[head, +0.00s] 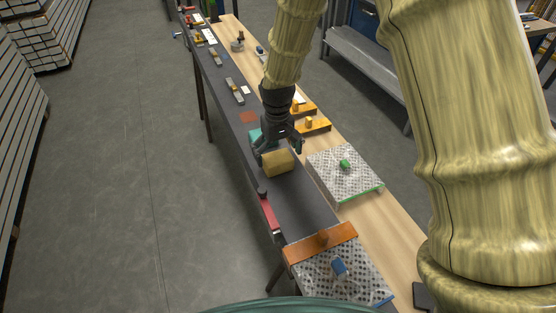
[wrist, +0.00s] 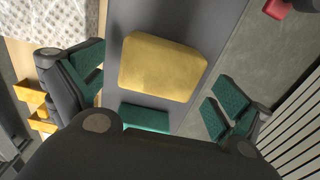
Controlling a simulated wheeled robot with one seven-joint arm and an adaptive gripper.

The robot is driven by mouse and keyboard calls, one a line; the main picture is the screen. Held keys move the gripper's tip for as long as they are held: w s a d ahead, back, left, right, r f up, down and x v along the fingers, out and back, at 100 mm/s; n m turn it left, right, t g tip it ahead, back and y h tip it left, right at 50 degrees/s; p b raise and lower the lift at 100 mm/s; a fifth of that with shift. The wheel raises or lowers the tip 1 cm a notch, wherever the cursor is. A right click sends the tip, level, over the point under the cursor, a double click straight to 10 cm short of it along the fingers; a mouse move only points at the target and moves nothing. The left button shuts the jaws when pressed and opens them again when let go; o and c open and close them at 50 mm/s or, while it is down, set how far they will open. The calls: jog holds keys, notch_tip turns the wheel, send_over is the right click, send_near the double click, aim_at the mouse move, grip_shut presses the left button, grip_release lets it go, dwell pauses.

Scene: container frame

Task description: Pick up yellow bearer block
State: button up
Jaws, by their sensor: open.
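The yellow bearer block (head: 278,163) lies on the dark grey bench strip, just in front of my gripper (head: 277,146) in the head view. In the wrist view the yellow block (wrist: 162,67) sits ahead of and between the spread fingers of my gripper (wrist: 166,98), with its long side across the gap. The fingers, with green pads, are open and stand apart from the block on both sides. A teal block (wrist: 146,118) lies behind the yellow block, close to my palm and partly hidden by it.
A perforated plate with a green knob (head: 345,163) stands to the right. A nearer perforated plate (head: 340,273) has an orange bar (head: 320,241). A red item (head: 269,212) lies at the bench's left edge. Yellow pieces (head: 313,124) lie right of my gripper. Floor is open left.

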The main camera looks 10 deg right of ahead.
aim_at(277, 157)
jog(key=shift+f+p, duration=0.35)
jog(key=shift+f, duration=1.15)
jog(key=c, duration=0.8)
